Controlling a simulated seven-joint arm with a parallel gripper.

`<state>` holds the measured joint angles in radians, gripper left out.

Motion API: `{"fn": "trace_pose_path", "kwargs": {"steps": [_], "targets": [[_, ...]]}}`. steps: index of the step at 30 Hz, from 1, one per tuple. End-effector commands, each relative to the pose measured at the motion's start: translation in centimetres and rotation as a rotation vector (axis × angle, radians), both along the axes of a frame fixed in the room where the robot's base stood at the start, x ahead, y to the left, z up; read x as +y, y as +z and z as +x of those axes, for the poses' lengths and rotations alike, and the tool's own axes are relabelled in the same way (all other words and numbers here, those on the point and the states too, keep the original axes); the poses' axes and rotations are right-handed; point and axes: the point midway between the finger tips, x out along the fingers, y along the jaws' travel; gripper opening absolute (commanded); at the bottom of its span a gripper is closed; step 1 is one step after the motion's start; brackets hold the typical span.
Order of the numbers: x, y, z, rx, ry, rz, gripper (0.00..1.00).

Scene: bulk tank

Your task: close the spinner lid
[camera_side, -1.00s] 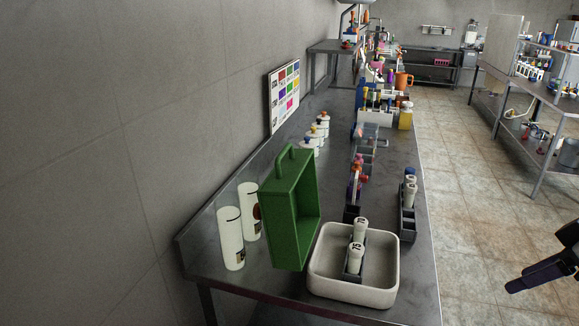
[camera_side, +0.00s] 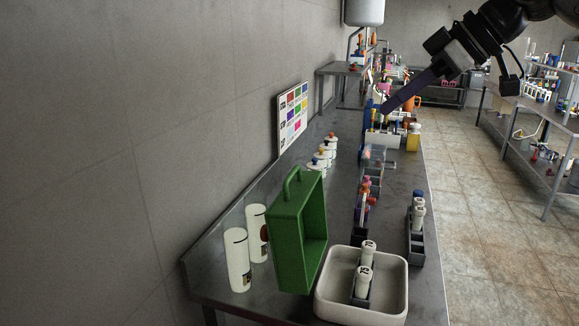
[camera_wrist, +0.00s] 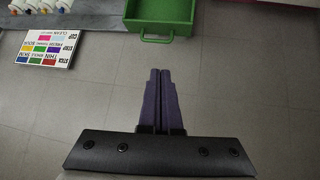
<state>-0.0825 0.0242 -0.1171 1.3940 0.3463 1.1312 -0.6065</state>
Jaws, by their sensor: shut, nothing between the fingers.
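I cannot make out with certainty a spinner or its lid. A small see-through piece (camera_side: 375,153), perhaps a raised cover, stands mid-bench in the side view; its details are too small to tell. My gripper (camera_side: 387,108) reaches in from the upper right of the side view, above and behind that piece, with its fingers pointing down and left. In the wrist view my gripper (camera_wrist: 159,72) shows two dark purple fingers pressed together, with nothing between them. The fingers appear over plain grey wall or floor tiles there.
A green open box (camera_side: 298,240) with a handle stands on the steel bench, beside white cylinders (camera_side: 238,262) and a white tub (camera_side: 398,300) holding labelled tubes. Tube racks (camera_side: 415,247) line the right edge. A colour chart (camera_side: 293,120) leans at the wall; white jars (camera_side: 320,163) stand nearby.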

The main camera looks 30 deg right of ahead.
Motion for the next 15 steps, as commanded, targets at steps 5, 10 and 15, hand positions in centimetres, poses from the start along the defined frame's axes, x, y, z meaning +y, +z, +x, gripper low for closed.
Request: {"fn": "trace_pose_path", "kwargs": {"steps": [5,10,15], "targets": [[3.4,-0.4,7.3,-0.010,0.097,0.017,0.00],[6.0,-3.2,12.5,0.014,0.144,0.039,0.00],[7.4,-7.1,15.2,0.068,0.157,0.038,0.00]]}}
